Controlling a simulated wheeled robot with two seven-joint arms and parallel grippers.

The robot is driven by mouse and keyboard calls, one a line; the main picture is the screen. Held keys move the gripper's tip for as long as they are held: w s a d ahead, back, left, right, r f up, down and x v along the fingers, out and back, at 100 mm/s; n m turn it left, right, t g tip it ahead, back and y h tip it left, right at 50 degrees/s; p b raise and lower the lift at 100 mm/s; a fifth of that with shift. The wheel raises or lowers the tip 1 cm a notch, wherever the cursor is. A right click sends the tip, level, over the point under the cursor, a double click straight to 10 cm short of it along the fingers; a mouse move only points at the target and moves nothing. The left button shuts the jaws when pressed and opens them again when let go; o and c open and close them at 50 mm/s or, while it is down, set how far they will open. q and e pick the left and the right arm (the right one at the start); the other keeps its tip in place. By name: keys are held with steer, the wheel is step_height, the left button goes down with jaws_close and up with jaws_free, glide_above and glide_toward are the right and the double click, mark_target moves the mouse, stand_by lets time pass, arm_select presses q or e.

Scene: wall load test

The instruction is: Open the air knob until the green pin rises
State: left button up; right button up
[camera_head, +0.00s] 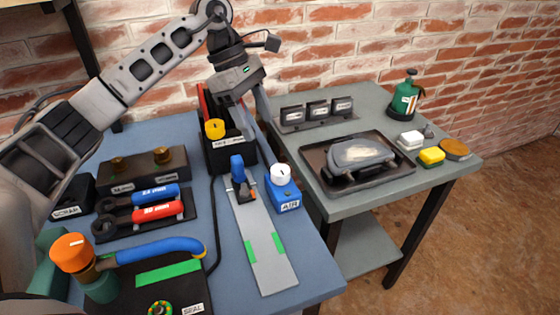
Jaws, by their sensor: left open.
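The air knob (280,174) is a white round knob with a dark mark, on top of a blue box labelled AIR (288,199) near the right edge of the blue bench. My left gripper (262,138) points down, open and empty, behind and above the knob. Its fingers are apart from the knob, and one overlaps the black box behind. I cannot make out a green pin. My right gripper is out of view.
A grey plate with green strips (262,242) lies left of the AIR box, with a blue-handled clamp (238,170) at its far end. A black box with a yellow knob (214,128) stands behind. Red and blue wrenches (158,211) lie left. A grey table (385,197) stands right.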

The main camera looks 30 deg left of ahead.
mark_target(279, 169)
arm_select(q)
steer(key=x, duration=1.2)
steer(key=shift+p, duration=0.4)
steer(key=shift+c, duration=0.2)
steer(key=c, duration=0.9)
